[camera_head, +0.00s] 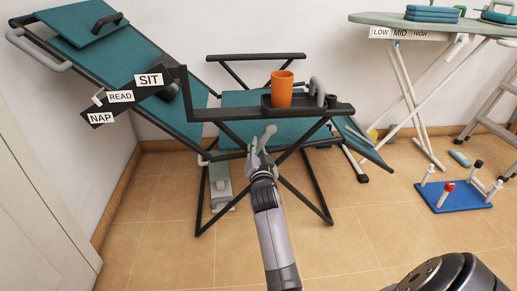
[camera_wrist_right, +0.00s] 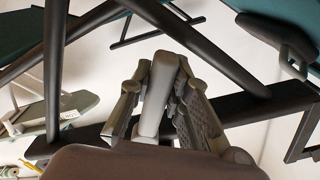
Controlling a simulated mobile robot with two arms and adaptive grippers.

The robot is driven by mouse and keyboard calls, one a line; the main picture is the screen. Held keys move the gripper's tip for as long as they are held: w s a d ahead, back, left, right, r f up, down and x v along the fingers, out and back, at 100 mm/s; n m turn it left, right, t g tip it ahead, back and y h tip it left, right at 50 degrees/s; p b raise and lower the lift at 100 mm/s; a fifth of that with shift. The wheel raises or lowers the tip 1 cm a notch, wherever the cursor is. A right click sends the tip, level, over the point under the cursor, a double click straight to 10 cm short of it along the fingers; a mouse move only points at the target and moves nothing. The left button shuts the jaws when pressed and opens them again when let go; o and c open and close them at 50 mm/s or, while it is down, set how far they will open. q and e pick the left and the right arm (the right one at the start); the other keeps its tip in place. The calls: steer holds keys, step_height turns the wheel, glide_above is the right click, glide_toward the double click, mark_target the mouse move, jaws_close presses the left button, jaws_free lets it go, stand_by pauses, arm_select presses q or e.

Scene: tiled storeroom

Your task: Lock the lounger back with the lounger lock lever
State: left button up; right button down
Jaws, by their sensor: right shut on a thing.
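The lounger (camera_head: 215,110) has a teal seat and back on a black frame. Its back (camera_head: 120,55) leans far to the left, beside a stepped black plate with SIT (camera_head: 150,80), READ (camera_head: 120,97) and NAP (camera_head: 101,118) labels. My right gripper (camera_head: 262,158) is below the near armrest (camera_head: 225,112), shut on a pale grey lever (camera_head: 267,135). In the right wrist view, the lever (camera_wrist_right: 159,92) stands between the two fingers (camera_wrist_right: 160,110). Its pivot is hidden. My left gripper is not in view.
An orange cup (camera_head: 282,88) stands in the black armrest tray. The crossed black legs (camera_head: 305,190) stand close around my right arm. An ironing board (camera_head: 400,20), a blue peg board (camera_head: 455,197) and a step ladder (camera_head: 490,110) are at right. The front floor is clear.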

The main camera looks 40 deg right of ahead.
stand_by(0.4)
steer(key=c, duration=1.5)
jaws_free()
